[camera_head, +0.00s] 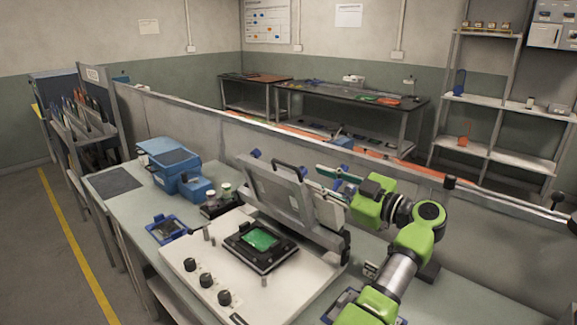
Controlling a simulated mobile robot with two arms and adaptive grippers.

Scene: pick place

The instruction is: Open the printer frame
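The printer (190,250) is a white flat-topped unit on the bench with black knobs along its front left. Its grey frame (275,190) is tilted up, clear of the bed, with a dark handle (289,167) at its upper edge. A green board (259,239) lies in a black holder (281,257) on the bed below. A green arm reaches up from the lower right and bends left toward the frame's right side.
Blue boxes (172,166) stand on the bench at the left, with small bottles (219,196) and a blue-framed part (166,228) nearer the printer. A low grey partition (190,125) runs behind the bench. Another blue-edged part lies near the arm at the bottom.

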